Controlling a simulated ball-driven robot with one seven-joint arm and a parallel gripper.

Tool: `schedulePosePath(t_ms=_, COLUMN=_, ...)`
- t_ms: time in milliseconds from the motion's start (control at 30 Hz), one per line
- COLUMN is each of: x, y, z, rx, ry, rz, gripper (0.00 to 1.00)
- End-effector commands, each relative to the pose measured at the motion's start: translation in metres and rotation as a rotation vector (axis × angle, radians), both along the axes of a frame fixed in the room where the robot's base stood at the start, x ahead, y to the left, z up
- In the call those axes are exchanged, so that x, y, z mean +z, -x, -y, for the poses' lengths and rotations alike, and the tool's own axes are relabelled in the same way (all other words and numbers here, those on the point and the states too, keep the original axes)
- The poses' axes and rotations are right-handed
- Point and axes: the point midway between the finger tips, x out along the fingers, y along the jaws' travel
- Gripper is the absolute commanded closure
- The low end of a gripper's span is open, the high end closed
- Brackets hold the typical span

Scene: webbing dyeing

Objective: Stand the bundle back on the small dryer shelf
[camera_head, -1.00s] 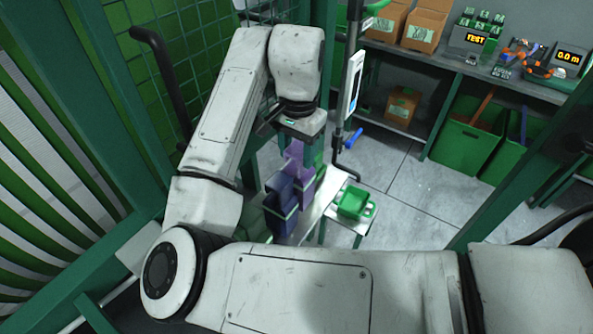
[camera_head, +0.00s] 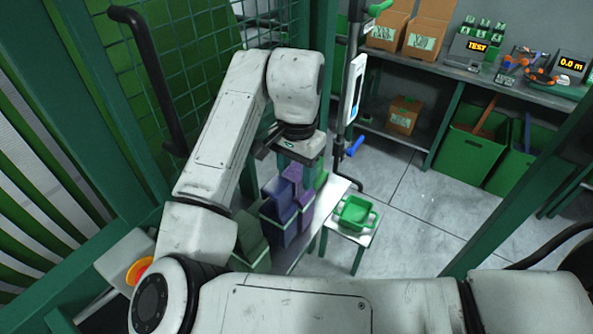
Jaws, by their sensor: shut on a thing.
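A green tray (camera_head: 339,219) sits on a small white stand right of the shelf. A dark pole with a blue handle (camera_head: 354,145) rises behind. Green mesh (camera_head: 190,75) and a frame close in the left. The tiled floor (camera_head: 420,205) at right is clear.

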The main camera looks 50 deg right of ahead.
Motion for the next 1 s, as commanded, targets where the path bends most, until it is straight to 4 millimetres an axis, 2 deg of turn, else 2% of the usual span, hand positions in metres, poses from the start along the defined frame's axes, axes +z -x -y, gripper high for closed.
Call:
schedulePosePath(t_ms=33, x=-0.002, y=0.0, z=0.0, rx=0.0, ry=0.0, rz=-0.001, gripper=0.49)
schedulePosePath(t_ms=300, x=-0.001, y=0.0, z=0.0, rx=0.0, ry=0.0, rz=-0.001, gripper=0.24)
schedulePosePath(t_ms=667, x=0.004, y=0.0, z=0.0, rx=0.0, ry=0.0, rz=0.0, gripper=0.24)
schedulePosePath(t_ms=867, x=0.021, y=0.0, z=0.0, rx=0.0, ry=0.0, rz=0.0, gripper=0.24)
schedulePosePath(t_ms=1000, x=0.039, y=0.0, z=0.0, rx=0.0, ry=0.0, rz=0.0, gripper=0.24)
